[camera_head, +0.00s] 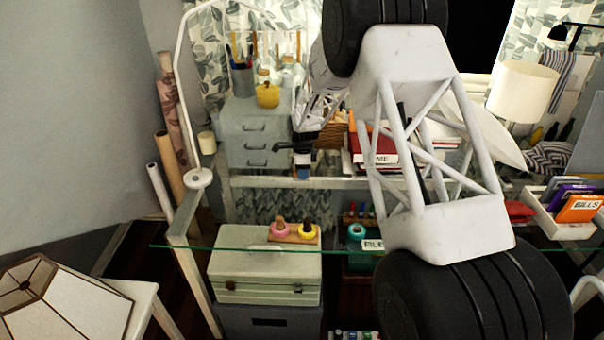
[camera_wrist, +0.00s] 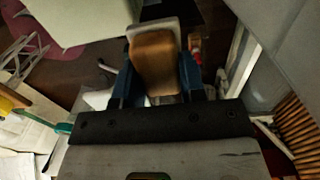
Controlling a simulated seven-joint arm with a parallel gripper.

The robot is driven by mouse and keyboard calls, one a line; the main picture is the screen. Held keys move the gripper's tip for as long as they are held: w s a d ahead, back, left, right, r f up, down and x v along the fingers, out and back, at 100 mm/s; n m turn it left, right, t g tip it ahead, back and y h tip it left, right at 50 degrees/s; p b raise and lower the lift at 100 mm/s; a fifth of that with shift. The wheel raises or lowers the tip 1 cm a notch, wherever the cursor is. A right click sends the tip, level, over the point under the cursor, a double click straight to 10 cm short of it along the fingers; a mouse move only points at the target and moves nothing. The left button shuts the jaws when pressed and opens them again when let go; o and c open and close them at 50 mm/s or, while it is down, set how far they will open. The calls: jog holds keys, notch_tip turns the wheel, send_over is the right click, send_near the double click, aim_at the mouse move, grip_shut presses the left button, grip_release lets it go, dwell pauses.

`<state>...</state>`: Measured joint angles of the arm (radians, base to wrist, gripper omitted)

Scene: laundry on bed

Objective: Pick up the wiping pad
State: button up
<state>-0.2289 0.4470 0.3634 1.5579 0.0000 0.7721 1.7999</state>
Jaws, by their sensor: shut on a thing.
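The wiping pad (camera_wrist: 154,58) shows in the wrist view as a brown block with a pale, rounded rim. It sits between the blue fingers of my gripper (camera_wrist: 157,76), which are shut on it from both sides. In the head view, my gripper (camera_head: 303,170) is small, in front of the grey drawer cabinet's right side, above the glass-edged desk. The pad cannot be made out clearly there, and my arm covers much of the middle of the view.
A grey drawer cabinet (camera_head: 252,140) with a yellow pot (camera_head: 267,95) stands behind. Books and papers (camera_head: 372,150) lie right of my gripper. A white bin (camera_head: 570,228) holds folders at right.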

jog(key=shift+r, duration=0.1)
jog(key=shift+r, duration=0.55)
notch_tip(320, 180, up, 2)
jog(key=shift+r, duration=0.1)
jog(key=s+d, duration=0.1)
jog(key=s, duration=0.4)
jog(key=s+d+r, duration=0.1)
jog(key=s, duration=0.4)
jog(key=s+d, duration=0.1)
jog(key=s, duration=0.4)
jog(key=shift+s+d+r, duration=0.2)
jog(key=shift+s+d, duration=0.05)
jog(key=shift+s, duration=0.05)
jog(key=o, duration=0.5)
jog(key=shift+c, duration=0.8)
jog(key=shift+s+a+r, duration=0.15)
jog(key=shift+a+r, duration=0.25)
jog(key=shift+r, duration=0.4)
jog(key=shift+s+a+r, duration=0.15)
jog(key=shift+a+r, duration=0.25)
jog(key=shift+r, duration=0.4)
